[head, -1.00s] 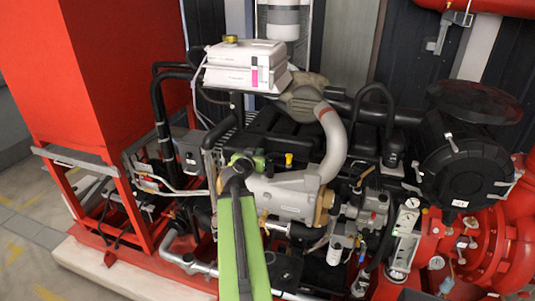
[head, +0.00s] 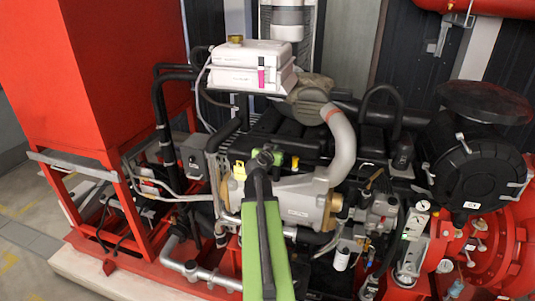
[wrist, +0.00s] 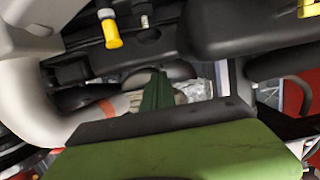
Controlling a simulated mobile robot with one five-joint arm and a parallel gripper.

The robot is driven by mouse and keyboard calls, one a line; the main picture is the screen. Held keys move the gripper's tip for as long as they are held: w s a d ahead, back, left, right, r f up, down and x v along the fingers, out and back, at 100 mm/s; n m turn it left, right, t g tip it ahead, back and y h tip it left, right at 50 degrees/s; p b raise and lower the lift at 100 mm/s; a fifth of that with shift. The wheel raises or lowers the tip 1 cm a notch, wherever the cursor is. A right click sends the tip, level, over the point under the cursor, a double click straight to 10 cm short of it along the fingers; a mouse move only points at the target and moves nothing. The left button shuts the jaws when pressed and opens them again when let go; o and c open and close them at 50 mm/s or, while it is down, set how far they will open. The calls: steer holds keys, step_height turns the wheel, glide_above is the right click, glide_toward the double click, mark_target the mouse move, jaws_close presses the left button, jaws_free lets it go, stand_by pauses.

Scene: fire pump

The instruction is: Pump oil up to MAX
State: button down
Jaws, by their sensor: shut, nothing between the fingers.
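The engine (head: 300,190) fills the middle of the head view. My green arm reaches up over its front, and my gripper (head: 268,158) is shut and empty near the engine's upper left part. A yellow part (head: 240,170) shows just left of the gripper in the head view. A yellow-capped part (wrist: 112,35) hangs at the upper left of the wrist view, apart from the fingers. I cannot make out a MAX mark or an oil level.
A white tank (head: 240,75) with a brass cap and a pink strip (head: 261,78) stands above the engine. A red cabinet (head: 90,70) stands left. A curved grey pipe (head: 342,145), a black round housing (head: 475,172) and gauges (head: 416,221) crowd the right.

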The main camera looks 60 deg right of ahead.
step_height(320, 180, down, 4)
steer(key=b, duration=0.3)
steer(key=shift+a, duration=0.1)
